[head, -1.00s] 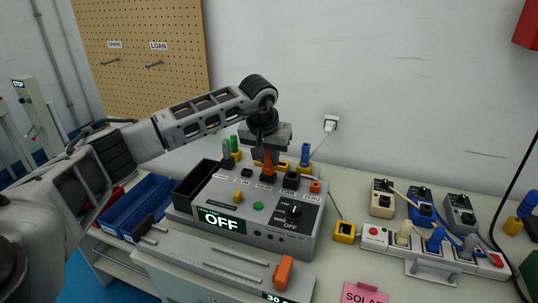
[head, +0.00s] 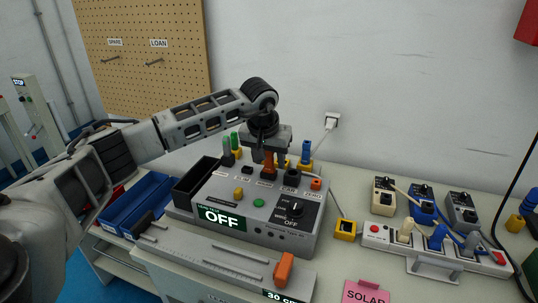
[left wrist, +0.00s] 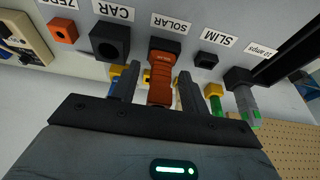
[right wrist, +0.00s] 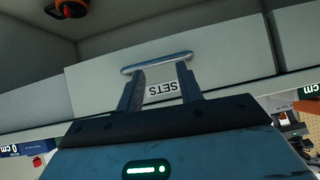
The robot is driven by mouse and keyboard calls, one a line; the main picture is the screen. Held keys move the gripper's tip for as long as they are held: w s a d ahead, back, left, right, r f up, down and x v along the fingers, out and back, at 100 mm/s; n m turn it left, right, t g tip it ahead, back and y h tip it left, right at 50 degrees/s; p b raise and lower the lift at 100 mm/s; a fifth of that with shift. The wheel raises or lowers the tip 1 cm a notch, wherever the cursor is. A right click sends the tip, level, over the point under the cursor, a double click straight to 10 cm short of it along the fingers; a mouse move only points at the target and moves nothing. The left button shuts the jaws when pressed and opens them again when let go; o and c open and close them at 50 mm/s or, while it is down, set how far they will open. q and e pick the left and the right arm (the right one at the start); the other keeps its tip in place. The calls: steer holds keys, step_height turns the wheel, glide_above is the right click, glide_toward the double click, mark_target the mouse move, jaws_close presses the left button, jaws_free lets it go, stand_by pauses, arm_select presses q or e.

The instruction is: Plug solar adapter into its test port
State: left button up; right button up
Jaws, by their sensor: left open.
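The solar adapter, an orange plug (head: 269,163), stands upright at the port labelled SOLAR on the grey test box (head: 225,190). In the left wrist view the adapter (left wrist: 161,78) meets the dark SOLAR port (left wrist: 165,45); its exact depth is hidden. My left gripper (head: 268,160) is open, its fingers on either side of the adapter with gaps showing in the left wrist view (left wrist: 157,88). My right gripper (right wrist: 162,78) is open in front of a drawer with a metal handle (right wrist: 157,62) and a SETS label.
CAR (left wrist: 109,42), SLIM (left wrist: 206,60) and other ports flank the SOLAR port. Green and blue plugs (head: 306,151) stand behind the box. A power strip (head: 430,240) with adapters and cords lies to the right. A blue bin (head: 140,200) stands left.

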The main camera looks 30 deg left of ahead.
arm_select(q)
steer(key=shift+r, duration=0.25)
steer(key=b+v, duration=0.1)
steer(key=v, duration=1.4)
steer(key=shift+s+r, duration=0.2)
arm_select(e)
steer(key=shift+a, duration=0.15)
